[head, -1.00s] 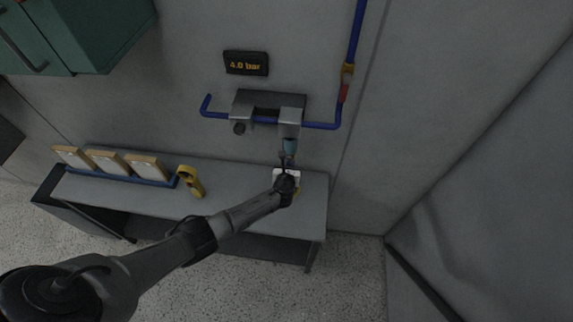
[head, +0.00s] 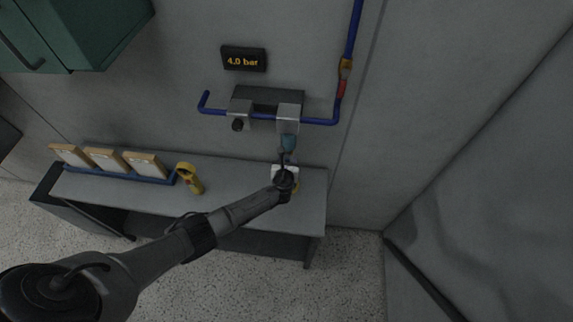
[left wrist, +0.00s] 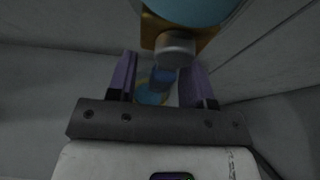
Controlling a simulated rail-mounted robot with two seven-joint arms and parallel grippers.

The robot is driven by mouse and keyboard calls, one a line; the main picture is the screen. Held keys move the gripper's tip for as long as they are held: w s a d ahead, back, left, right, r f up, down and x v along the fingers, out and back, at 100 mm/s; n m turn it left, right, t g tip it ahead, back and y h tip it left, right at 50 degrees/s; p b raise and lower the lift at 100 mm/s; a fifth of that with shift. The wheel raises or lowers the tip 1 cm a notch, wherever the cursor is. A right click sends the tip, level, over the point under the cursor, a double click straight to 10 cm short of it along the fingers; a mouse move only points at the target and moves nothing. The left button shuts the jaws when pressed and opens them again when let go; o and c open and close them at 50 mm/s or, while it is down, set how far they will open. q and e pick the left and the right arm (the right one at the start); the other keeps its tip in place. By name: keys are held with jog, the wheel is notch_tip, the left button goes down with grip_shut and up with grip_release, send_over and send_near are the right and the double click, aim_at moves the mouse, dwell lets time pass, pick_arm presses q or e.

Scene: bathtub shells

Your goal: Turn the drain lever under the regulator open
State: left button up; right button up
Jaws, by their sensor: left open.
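The regulator (head: 290,117) is a grey block at the right of the wall unit, with a teal bowl (head: 288,143) hanging under it. In the left wrist view the bowl (left wrist: 190,10) fills the top, with a brass-coloured collar (left wrist: 150,30) and a grey cylindrical drain fitting (left wrist: 175,50) below it. A small blue part (left wrist: 163,79) shows under the fitting; I cannot tell whether it is the drain lever. My left gripper (head: 286,160) is just below the bowl. Its purple fingers (left wrist: 160,75) are open, one on each side of the fitting's lower end. Contact cannot be told.
A blue pipe (head: 320,121) runs along the wall and up at right, with a red-handled valve (head: 342,88). The display (head: 244,59) reads 4.0 bar. A grey bench (head: 235,180) holds a yellow tool (head: 190,178) and several framed plates (head: 105,159). A green cabinet (head: 80,35) hangs upper left.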

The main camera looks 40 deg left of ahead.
pick_arm(q)
jog(key=p+v, duration=0.2)
jog(key=v, duration=1.1)
jog(key=shift+s+d, duration=0.2)
jog(key=shift+s, duration=0.1)
jog(key=shift+r, duration=0.15)
